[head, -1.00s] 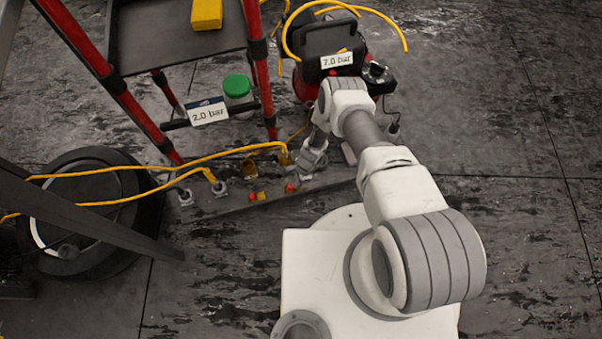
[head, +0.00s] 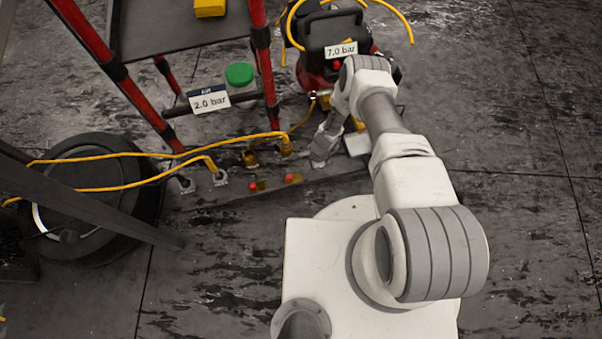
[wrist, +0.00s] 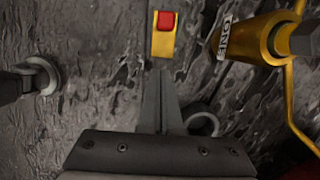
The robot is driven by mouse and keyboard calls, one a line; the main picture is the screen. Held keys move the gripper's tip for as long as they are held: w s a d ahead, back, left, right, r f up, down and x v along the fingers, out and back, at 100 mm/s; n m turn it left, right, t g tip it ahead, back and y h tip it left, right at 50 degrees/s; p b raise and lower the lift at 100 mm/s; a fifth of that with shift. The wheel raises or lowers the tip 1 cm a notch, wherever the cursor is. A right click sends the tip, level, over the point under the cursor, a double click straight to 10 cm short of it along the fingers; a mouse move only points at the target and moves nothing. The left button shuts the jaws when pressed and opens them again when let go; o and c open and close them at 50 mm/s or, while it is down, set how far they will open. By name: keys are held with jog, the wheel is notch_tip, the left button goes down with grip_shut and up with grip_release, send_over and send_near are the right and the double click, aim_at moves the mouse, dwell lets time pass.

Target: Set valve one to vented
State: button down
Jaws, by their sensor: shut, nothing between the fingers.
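In the wrist view my gripper (wrist: 160,75) is shut and empty. Its fingertips end just below a small yellow block with a red top (wrist: 164,35); I cannot tell whether they touch it. A brass fitting labelled "ONE" (wrist: 224,38) lies to the right, with a yellow line running from it. In the head view my gripper (head: 322,150) is low, to the right of a brass fitting (head: 286,148) on a yellow hose. The valve's setting cannot be read.
A red-legged cart (head: 180,45) with a "2.0 bar" sign (head: 210,100) stands behind. A compressor marked "7.0 bar" (head: 335,30) is behind my arm. Yellow hoses (head: 130,156) run left past a dark round object (head: 90,215). Floor at right is clear.

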jog(key=p+v, duration=0.2)
jog(key=v, duration=0.6)
jog(key=shift+r+p, duration=0.2)
jog(key=shift+p, duration=0.1)
jog(key=shift+w+a, duration=0.1)
